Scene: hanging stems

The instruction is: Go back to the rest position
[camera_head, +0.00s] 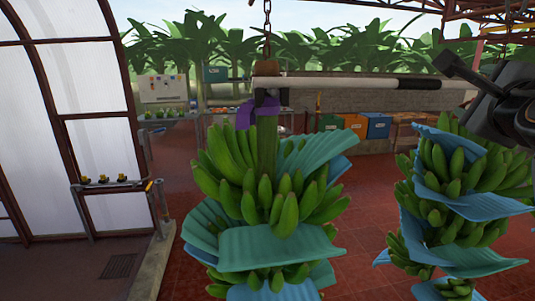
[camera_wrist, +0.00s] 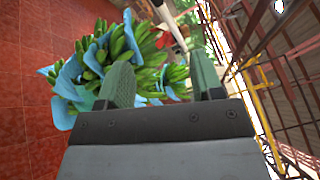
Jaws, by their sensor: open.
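My gripper (camera_wrist: 162,76) is open in the wrist view, its two greenish ridged fingers apart with nothing between them. A bunch of green bananas with blue sheets (camera_wrist: 122,44) shows beyond the left finger, tilted in that view. In the head view, dark parts of my arm stand at the upper right edge; the fingers are not clear there.
A white and black bar (camera_head: 345,83) runs rightward from the chain hook (camera_head: 266,68) towards my arm. A wall with pale panes (camera_head: 95,145) and a rail with yellow items (camera_head: 108,181) stand left. Blue bins (camera_head: 378,126) stand behind. Red tiled floor (camera_head: 365,255) is open between the bunches.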

